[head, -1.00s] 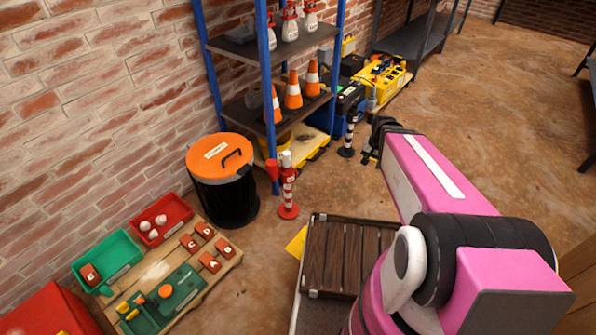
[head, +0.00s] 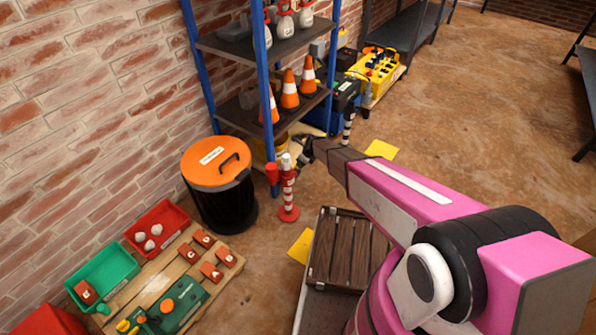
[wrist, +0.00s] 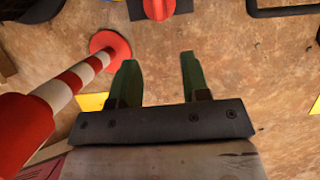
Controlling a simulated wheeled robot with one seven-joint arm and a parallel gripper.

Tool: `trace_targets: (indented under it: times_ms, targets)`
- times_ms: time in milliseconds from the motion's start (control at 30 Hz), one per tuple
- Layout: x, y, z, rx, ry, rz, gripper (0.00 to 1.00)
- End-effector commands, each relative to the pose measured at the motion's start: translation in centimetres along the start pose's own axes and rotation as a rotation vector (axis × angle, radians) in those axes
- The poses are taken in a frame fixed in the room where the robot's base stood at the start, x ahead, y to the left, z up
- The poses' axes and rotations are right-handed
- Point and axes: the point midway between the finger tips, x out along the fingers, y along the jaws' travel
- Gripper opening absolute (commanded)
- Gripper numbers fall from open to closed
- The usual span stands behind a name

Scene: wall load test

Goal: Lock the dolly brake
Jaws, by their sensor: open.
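My gripper (head: 303,148) is at the end of my outstretched arm, near the foot of the blue-framed shelf and beside a red-and-white post (head: 288,190). In the wrist view my gripper (wrist: 157,78) has its two green fingers apart, with only bare floor between them. The post (wrist: 72,78) stands close on the left there, apart from the fingers. A red part (wrist: 158,8) on a dark piece shows at the top edge, ahead of the fingers; I cannot tell whether it is the brake. No dolly can be made out for certain.
The shelf holds orange cones (head: 290,92) and spray bottles. An orange-lidded black bin (head: 217,178) stands left of the post. A slatted crate (head: 345,250) is below my arm. A black bar (wrist: 284,10) is at the wrist view's upper right. Open floor lies right.

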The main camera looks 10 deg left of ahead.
Motion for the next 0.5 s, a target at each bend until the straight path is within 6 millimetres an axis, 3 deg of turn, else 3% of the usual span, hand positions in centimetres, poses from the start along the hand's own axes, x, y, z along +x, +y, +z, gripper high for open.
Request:
trace_targets:
  times_ms: [267,500]
  targets:
    - [1.8,0.0,0.4,0.03,-0.005,0.0,0.43]
    - [5.3,0.0,0.4,0.028,-0.003,0.001,0.43]
